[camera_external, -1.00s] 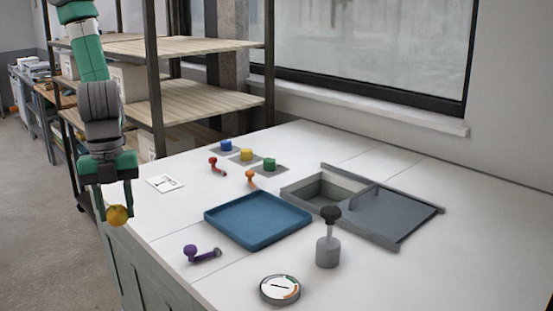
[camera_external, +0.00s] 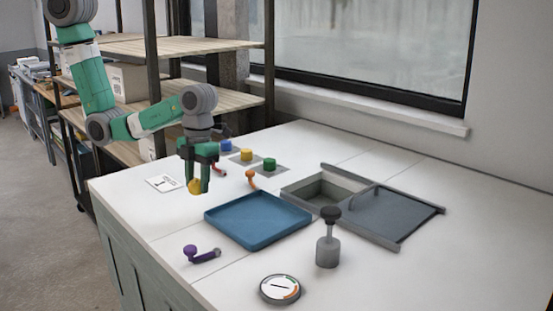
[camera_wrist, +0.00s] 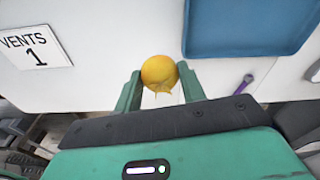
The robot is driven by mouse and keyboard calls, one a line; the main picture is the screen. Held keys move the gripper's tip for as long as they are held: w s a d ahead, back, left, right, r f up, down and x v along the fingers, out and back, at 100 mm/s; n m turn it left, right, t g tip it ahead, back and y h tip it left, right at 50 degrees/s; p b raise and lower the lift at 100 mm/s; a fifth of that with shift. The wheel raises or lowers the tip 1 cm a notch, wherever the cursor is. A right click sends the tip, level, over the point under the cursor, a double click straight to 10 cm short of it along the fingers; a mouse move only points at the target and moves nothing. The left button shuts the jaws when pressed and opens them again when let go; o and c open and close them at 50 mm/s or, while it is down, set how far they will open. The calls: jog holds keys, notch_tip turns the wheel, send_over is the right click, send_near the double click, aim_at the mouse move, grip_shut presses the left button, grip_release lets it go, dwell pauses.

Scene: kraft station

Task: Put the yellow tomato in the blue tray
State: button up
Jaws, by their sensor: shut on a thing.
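The yellow tomato (camera_external: 195,187) is held between the fingertips of my gripper (camera_external: 197,178). It also shows in the wrist view (camera_wrist: 159,72), round and orange-yellow, between the two green fingers of my gripper (camera_wrist: 160,82). The gripper points down over the white table, to the left of the blue tray (camera_external: 258,243). The blue tray is shallow and empty, and its corner shows at the upper right of the wrist view (camera_wrist: 248,52). The tomato is apart from the tray.
A purple-handled lever (camera_external: 200,254) lies in front of the tray. A grey plunger (camera_external: 328,250) and a round dial (camera_external: 280,290) stand to its right. A grey sliding-lid bin (camera_external: 365,208), orange lever (camera_external: 251,180) and coloured knobs (camera_external: 247,155) are behind. A "VENTS 1" card (camera_wrist: 34,47) lies left.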

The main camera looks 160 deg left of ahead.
jog(key=w+a+b, duration=0.2)
jog(key=w+a+f+b, duration=0.1)
jog(key=w+a+b, duration=0.1)
jog(key=a, duration=0.1)
jog(key=w+a+f+b, duration=0.1)
jog(key=a+b, duration=0.1)
jog(key=a, duration=0.1)
jog(key=shift+w+a, duration=0.1)
jog(key=shift+w, duration=0.3)
send_over(257, 220)
jog(key=s, duration=0.1)
jog(key=shift+d+r, duration=0.25)
jog(key=shift+r, duration=0.1)
jog(key=shift+w+a, duration=0.15)
jog(key=shift+a, duration=0.05)
jog(key=shift+w+a+f+p, duration=0.15)
jog(key=shift+f+p, duration=0.25)
jog(key=shift+f, duration=1.45)
jog(key=shift+f, duration=0.1)
jog(key=o, duration=1)
jog(key=shift+c, duration=0.2)
